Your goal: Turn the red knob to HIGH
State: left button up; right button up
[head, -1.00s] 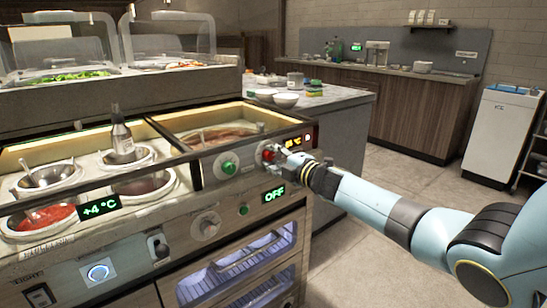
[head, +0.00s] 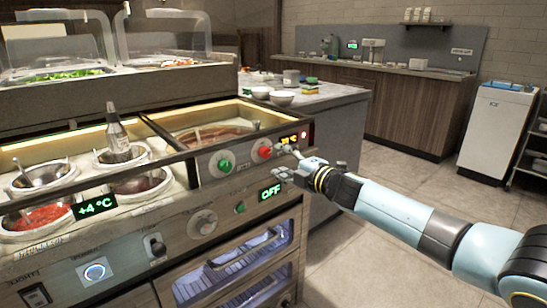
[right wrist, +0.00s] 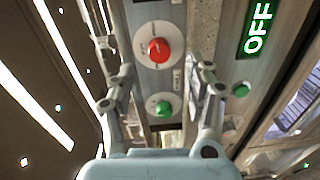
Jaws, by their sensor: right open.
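The red knob (head: 264,152) is on the front panel of the sauce counter, right of a green knob (head: 224,165). In the right wrist view the red knob (right wrist: 158,50) lies between and beyond the fingers, with a pale pointer mark on its face. The green knob (right wrist: 162,109) is nearer the palm. My right gripper (head: 280,162) is open and empty, just right of the red knob and apart from it; it also shows in the right wrist view (right wrist: 156,65). The lettering around the knob is too small to read. My left gripper is not in view.
A green OFF display (head: 270,192) and a small green button (head: 240,207) are below the knobs. An amber display (head: 289,140) is right of the red knob. A grey dial (head: 204,222) is lower left.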

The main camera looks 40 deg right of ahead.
jog(key=shift+s+d+r, duration=0.1)
jog(key=shift+s+r, duration=0.05)
jog(key=shift+s, duration=1.25)
jog(key=s+a+f+m+g+h, duration=0.1)
jog(key=s+a+f+m+g, duration=0.15)
jog(key=s+f, duration=0.8)
jog(key=s+a+f+m+g+h, duration=0.1)
jog(key=s+f+m+g, duration=0.25)
jog(key=s+f, duration=0.7)
jog(key=s+a+f+m+g, duration=0.1)
jog(key=s+f+m+g, duration=0.15)
jog(key=s+f, duration=0.75)
jog(key=s+a+f+m+g, duration=0.2)
jog(key=s+f, duration=0.3)
jog(key=s, duration=0.4)
jog(key=s+a+f+m+g, duration=0.2)
jog(key=s+f, duration=0.4)
jog(key=s, duration=0.3)
jog(key=s+a+f+m+g, duration=0.2)
jog(key=s+f+m+g, duration=0.2)
jog(key=s, duration=0.5)
jog(key=shift+a+f+m, duration=0.4)
jog(key=shift+f+m, duration=0.3)
jog(key=shift+m, duration=0.15)
